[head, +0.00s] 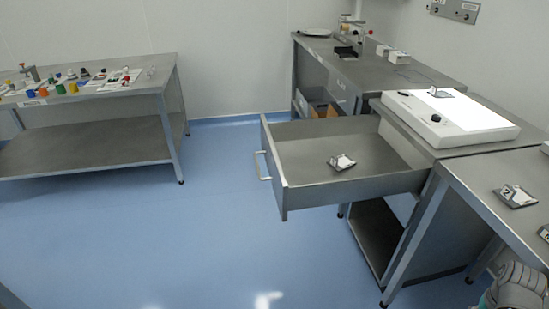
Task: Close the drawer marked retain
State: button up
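A grey metal drawer (275,178) stands pulled far out to the left from under a steel bench, near the middle of the head view. Its pale bar handle (261,166) is on the left-facing front. No "retain" marking is readable on it from here. A small dark holder with a white piece (342,162) lies on the drawer floor. My gripper is not in view; only a pale jointed part of my arm shows at the bottom right corner, apart from the drawer.
A white light box (448,118) sits on the bench above the drawer. Numbered dark holders (515,196) lie on the right bench. A back bench (345,68) carries equipment. A left table (95,88) holds small coloured items. Blue floor (185,230) is clear left of the drawer.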

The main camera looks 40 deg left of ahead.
aim_at(296, 153)
jog(key=z, duration=0.05)
jog(key=k, duration=1.4)
jog(key=u, duration=1.3)
jog(key=i, duration=1.05)
